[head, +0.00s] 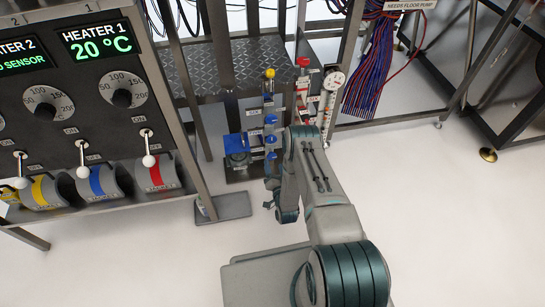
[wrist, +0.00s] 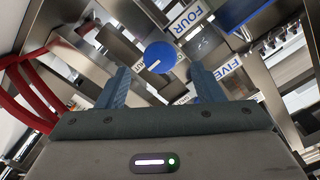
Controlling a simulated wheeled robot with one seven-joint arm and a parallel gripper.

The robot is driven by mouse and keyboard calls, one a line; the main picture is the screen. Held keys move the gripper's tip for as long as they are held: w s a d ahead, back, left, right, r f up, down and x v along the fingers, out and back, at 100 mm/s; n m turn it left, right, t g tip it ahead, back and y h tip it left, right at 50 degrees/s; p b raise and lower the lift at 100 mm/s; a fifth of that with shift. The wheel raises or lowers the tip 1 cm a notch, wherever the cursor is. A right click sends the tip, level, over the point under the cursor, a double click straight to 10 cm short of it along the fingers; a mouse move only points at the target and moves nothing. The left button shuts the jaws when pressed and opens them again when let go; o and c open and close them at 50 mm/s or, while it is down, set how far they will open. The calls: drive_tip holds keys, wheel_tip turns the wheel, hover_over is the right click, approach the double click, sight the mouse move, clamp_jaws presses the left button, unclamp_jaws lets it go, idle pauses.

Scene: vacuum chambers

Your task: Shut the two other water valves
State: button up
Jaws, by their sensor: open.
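A blue valve handle (wrist: 159,57) with a round face and a white line shows in the wrist view, between and beyond the fingertips of my gripper (wrist: 160,72). My gripper is open, and nothing is seen held. Labels FOUR (wrist: 188,17) and FIVE (wrist: 228,67) are near this handle. In the head view, several small blue handles stand on a column, including a middle one (head: 270,119) and a lower one (head: 271,140). A yellow knob (head: 269,73) tops that column, and a red handle (head: 302,62) is on the neighbouring one. My arm hides part of the columns' lower right.
A blue-topped device (head: 236,143) stands left of the valve column. A round gauge (head: 334,80) is at the right. The heater panel (head: 85,95) with levers fills the left. Red and blue cables (head: 370,70) hang behind.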

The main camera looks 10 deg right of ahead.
drive_tip(key=s+p, duration=0.2)
drive_tip(key=s, duration=0.6)
drive_tip(key=shift+s, duration=0.15)
